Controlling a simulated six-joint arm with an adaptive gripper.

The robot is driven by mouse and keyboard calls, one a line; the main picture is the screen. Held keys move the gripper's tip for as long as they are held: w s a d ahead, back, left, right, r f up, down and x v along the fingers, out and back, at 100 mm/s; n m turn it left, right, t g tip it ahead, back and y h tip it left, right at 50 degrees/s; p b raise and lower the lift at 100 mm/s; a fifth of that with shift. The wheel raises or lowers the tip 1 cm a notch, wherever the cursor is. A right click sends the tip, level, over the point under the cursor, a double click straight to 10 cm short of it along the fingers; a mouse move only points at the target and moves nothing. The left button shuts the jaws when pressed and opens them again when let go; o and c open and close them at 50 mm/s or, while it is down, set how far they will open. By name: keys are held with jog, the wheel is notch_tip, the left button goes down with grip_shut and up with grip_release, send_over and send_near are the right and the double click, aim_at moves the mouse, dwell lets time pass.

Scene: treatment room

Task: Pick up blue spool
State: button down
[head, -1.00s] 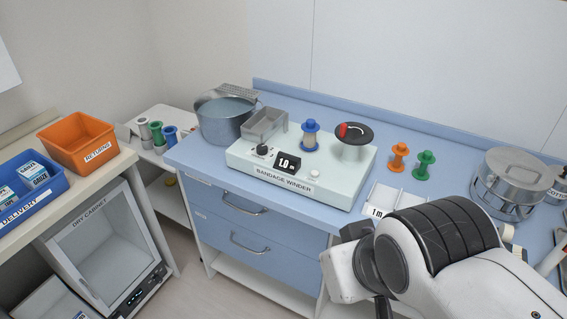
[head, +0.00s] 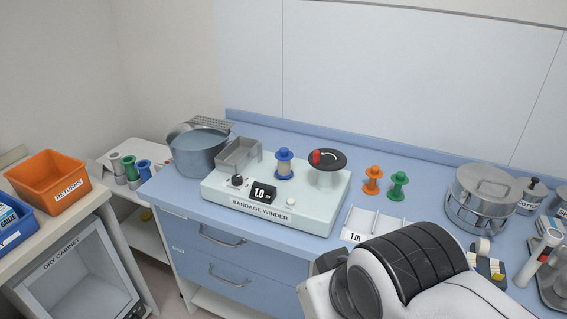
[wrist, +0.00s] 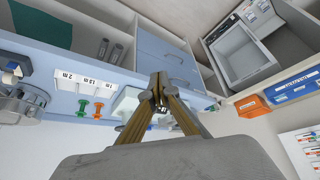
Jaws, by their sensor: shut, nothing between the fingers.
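The blue spool (head: 284,164) stands upright on the bandage winder (head: 225,198), with blue ends and a pale grey middle. It stands between a metal tray and a dark round disc with a red mark. Another blue-topped spool (head: 144,166) stands on the side cart. My gripper (wrist: 159,88) is shut and empty in the wrist view, which looks upside down. In the head view only my arm shows at the lower right; the gripper is hidden. I cannot make out the blue spool in the wrist view.
An orange spool (head: 373,180) and a green spool (head: 398,186) stand right of the winder. A sectioned white tray (head: 372,222) lies in front of them. A steel pot (head: 484,196) is at the right, a steel basin (head: 198,152) at the left.

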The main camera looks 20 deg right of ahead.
dwell(0.3)
jog(key=c, duration=2.1)
grip_release()
jog(key=w+d+r+t+h, duration=0.1)
jog(key=w+d, duration=0.2)
jog(key=w, duration=0.4)
jog(key=w+d+r+m+t+h, duration=0.15)
jog(key=w+d, duration=0.25)
jog(key=w, duration=0.4)
jog(key=w+d+n+t, duration=0.1)
jog(key=w+d+t, duration=0.15)
jog(key=w, duration=0.45)
jog(key=shift+w+d+f+t+y, duration=0.4)
jog(key=shift+w+d+f+t, duration=0.4)
jog(key=shift+w, duration=1.9)
jog(key=shift+w+d+f+t+y, duration=0.5)
jog(key=shift+w+d+f, duration=0.6)
jog(key=shift+w, duration=1.6)
jog(key=shift+w+d+f+t+y, duration=0.35)
jog(key=shift+w+d+f+t, duration=0.55)
jog(key=shift+w, duration=1.8)
jog(key=shift+w+d+r, duration=0.15)
send_near(284, 157)
jog(key=shift+w+d+r, duration=0.15)
jog(key=shift+w+r, duration=0.2)
jog(key=shift+w, duration=0.4)
jog(key=shift+w+d+r, duration=0.1)
jog(key=shift+w+r, duration=0.25)
jog(key=shift+w, duration=0.4)
